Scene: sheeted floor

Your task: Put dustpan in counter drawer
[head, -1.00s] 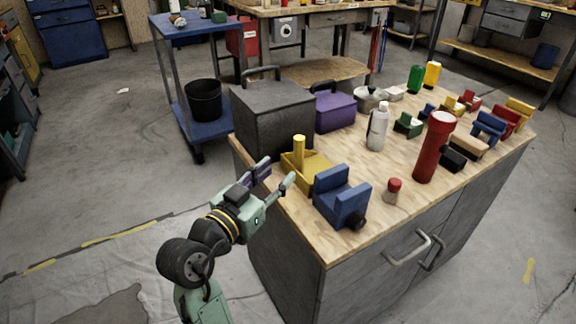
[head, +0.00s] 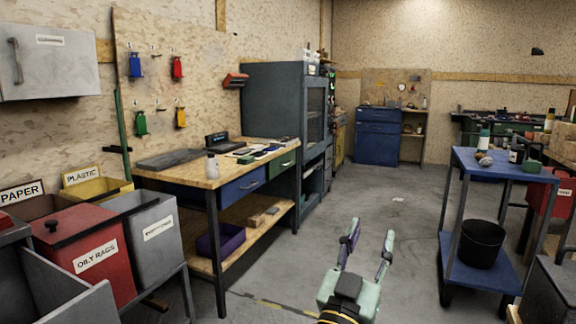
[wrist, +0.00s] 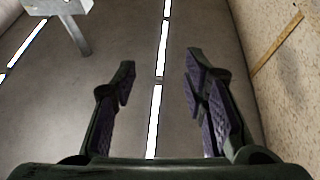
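My gripper (head: 367,240) is open and empty at the lower middle of the head view, above bare floor. In the wrist view its two fingers (wrist: 160,95) are spread apart with nothing between them. A wooden-topped workbench (head: 190,171) stands at the left, with a blue drawer (head: 243,186) and a green drawer (head: 284,164) under its top; both look shut. I cannot pick out a dustpan for certain. A small red and dark item (head: 236,80) hangs on the wall above the bench, too small to identify.
A red bin (head: 85,240), a grey bin (head: 150,235) and a yellow bin (head: 95,189) stand at the left. A tall dark cabinet (head: 270,105) is beside the bench. A blue cart (head: 490,165) with a black bucket (head: 480,243) stands at right. The middle floor is clear.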

